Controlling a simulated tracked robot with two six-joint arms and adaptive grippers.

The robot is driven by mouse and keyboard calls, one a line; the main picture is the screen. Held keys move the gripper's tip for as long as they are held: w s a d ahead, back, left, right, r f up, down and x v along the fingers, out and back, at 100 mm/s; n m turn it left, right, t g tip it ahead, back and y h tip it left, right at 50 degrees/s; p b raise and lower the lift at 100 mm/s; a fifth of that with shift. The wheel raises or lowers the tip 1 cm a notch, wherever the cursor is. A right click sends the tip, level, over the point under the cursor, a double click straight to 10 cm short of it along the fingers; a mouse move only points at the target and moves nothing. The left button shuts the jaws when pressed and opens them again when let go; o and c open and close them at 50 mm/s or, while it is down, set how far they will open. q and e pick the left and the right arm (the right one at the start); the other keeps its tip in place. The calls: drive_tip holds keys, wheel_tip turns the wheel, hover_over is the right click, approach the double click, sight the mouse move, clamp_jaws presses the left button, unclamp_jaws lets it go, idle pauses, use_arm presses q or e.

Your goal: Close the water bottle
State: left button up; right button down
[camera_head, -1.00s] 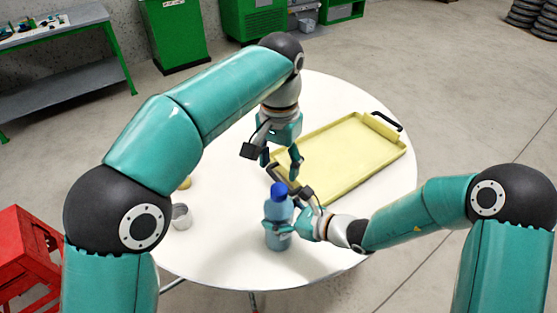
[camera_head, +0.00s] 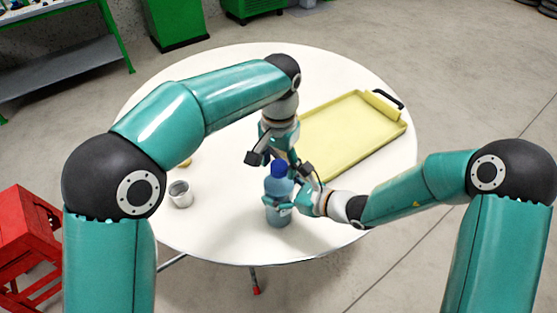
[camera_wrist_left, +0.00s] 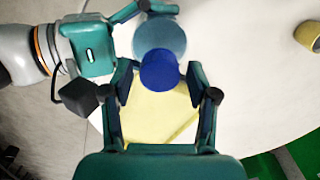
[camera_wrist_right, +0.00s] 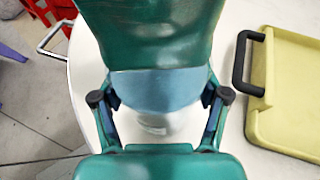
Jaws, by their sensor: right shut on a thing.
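A blue water bottle (camera_head: 278,212) stands upright near the front of the round white table, with a dark blue cap (camera_head: 279,169) on its top. I cannot tell how tightly the cap sits. My right gripper (camera_wrist_right: 160,98) is shut around the bottle's body from the right. My left gripper (camera_head: 277,160) points down just above and behind the cap. In the left wrist view its fingers are apart, with the cap (camera_wrist_left: 160,69) seen between their tips and the bottle (camera_wrist_left: 160,37) beyond. Contact with the cap is not clear.
A yellow tray (camera_head: 352,135) with dark handles lies at the right of the table. A metal cup (camera_head: 180,194) stands at the left, with a yellow item (camera_wrist_left: 308,35) behind it. A red stool (camera_head: 27,245) stands on the floor at left. The table's front left is clear.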

use_arm(q)
clamp_jaws()
drive_tip(key=shift+o, duration=1.4)
unclamp_jaws()
wheel_tip(320, 180, up, 12)
use_arm(e)
unclamp_jaws()
